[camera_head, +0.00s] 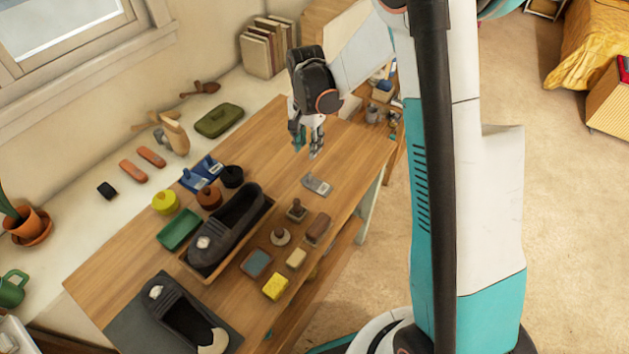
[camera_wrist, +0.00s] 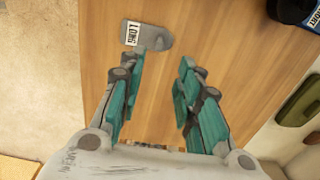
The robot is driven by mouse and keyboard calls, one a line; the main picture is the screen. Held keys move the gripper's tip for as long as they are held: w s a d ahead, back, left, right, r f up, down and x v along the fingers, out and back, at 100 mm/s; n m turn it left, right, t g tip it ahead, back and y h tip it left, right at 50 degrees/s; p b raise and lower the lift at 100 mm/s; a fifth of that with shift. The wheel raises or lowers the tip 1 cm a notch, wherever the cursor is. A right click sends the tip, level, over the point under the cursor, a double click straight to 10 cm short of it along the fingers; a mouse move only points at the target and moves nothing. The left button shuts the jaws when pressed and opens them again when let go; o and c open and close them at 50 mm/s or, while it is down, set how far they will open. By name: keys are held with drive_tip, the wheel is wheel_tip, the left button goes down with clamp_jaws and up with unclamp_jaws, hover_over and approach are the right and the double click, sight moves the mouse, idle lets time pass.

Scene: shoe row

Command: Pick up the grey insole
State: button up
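The grey insole (camera_head: 316,185) is a small, flat grey piece with a white label, lying on the wooden table right of the shoe tray. In the wrist view it (camera_wrist: 157,38) lies near the top, its label reading "LONG", with its rounded end pointing right. My gripper (camera_head: 308,151) is above the table, beyond the insole in the head view. In the wrist view my gripper (camera_wrist: 162,60) is open, with bare wood between its fingers. The left fingertip overlaps the insole's lower edge in the picture; I see no grip on it.
A dark shoe (camera_head: 225,239) sits in a wooden tray, and another (camera_head: 182,312) lies on a grey mat. Blue labelled pieces (camera_head: 201,173), round pots and a green tray (camera_head: 180,229) stand left. Brushes and small blocks, including a yellow one (camera_head: 275,287), lie nearer. Wood around the insole is clear.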

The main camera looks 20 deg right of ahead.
sight(309, 172)
wheel_tip(309, 172, down, 8)
drive_tip(key=shift+f+b, duration=0.15)
drive_tip(key=shift+b, duration=1)
wheel_tip(309, 172, down, 5)
drive_tip(key=shift+d+f+b, duration=0.1)
drive_tip(key=shift+d+b, duration=0.05)
drive_tip(key=shift+b, duration=1.05)
clamp_jaws()
